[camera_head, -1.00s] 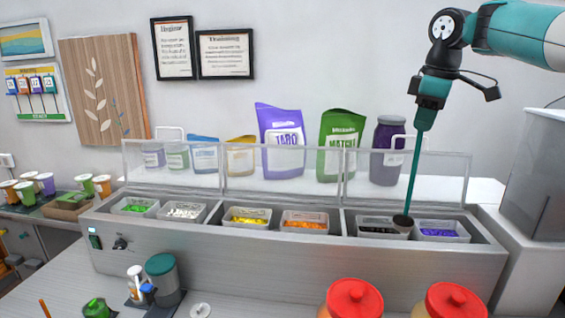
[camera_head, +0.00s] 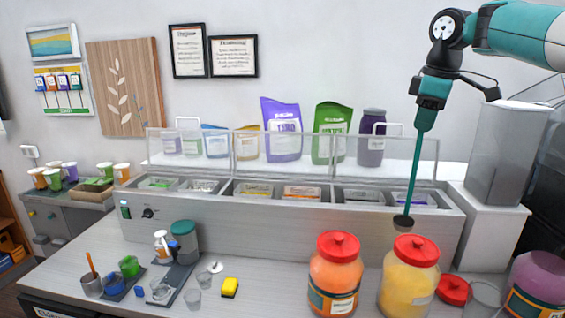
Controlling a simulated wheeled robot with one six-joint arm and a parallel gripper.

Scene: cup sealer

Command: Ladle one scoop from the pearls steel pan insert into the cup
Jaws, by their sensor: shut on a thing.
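My gripper (camera_head: 427,112) is at the upper right, shut on the long teal handle of a ladle (camera_head: 413,170). The ladle hangs nearly upright. Its small bowl shows dark at the top and appears in front of the steel counter's right end, outside the pans. I cannot tell what is in it. The pearls pan insert (camera_head: 362,197), with dark contents, is in the right section of the counter, left of the ladle. A small clear cup (camera_head: 192,299) stands on the lower table at front left. Other clear vessels stand nearby, so I cannot tell which is the task's cup.
Clear guards (camera_head: 285,150) stand behind the pan row. An orange jar (camera_head: 336,275) and a yellow jar (camera_head: 408,279) with red lids stand below the ladle. A purple jar (camera_head: 540,285) is at far right.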

